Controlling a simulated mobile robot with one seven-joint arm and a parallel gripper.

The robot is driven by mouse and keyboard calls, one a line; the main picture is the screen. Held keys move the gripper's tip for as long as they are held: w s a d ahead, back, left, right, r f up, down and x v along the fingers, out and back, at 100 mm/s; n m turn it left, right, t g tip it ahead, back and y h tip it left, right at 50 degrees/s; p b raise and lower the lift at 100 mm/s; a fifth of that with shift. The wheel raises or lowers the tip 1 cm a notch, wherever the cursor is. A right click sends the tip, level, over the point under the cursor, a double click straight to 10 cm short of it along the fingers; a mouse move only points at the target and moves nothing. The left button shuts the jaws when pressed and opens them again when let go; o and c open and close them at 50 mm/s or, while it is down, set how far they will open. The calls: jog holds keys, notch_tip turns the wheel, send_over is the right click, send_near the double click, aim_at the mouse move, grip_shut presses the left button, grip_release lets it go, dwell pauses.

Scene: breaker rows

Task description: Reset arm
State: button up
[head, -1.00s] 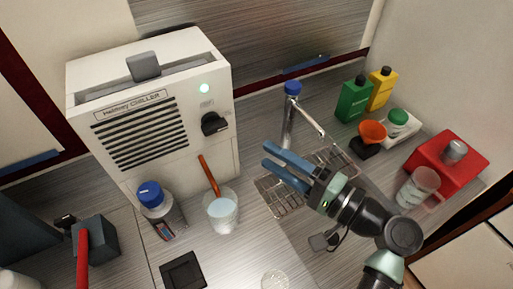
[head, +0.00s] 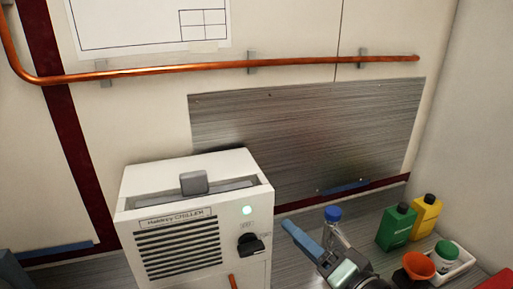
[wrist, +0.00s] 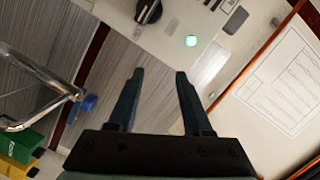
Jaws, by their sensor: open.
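My gripper (wrist: 160,75) is open and empty in the wrist view, its two blue-grey fingers spread apart with nothing between them. In the head view its finger (head: 303,240) shows at the lower middle, with part of my arm below it cut off by the picture's bottom edge. It stands to the right of the white chiller (head: 195,215) and beside the blue-capped tap (head: 333,214). The wrist view looks toward the chiller's face, with its black knob (wrist: 148,11) and lit green light (wrist: 191,41) at the top.
A green bottle (head: 396,227), a yellow bottle (head: 426,215) and an orange funnel (head: 419,265) stand at the right. A white tray (head: 464,262) holds a green-lidded jar (head: 445,253). A copper pipe (head: 300,66) crosses the wall above a bare metal panel (head: 310,135).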

notch_tip(320, 180, up, 12)
jog(key=w+a+n+t+h, duration=0.2)
jog(key=a+n+t+h, duration=0.1)
jog(key=s+a+r+n+t+h, duration=0.2)
jog(key=s+r+t, duration=0.3)
jog(key=r, duration=0.7)
jog(key=s+a+r+n+t+h, duration=0.1)
jog(key=s+a+r+t+h, duration=0.1)
jog(key=s+r, duration=0.7)
notch_tip(320, 180, up, 4)
jog(key=a+t, duration=0.1)
jog(key=t, duration=0.1)
jog(key=shift+n+t+h, duration=0.4)
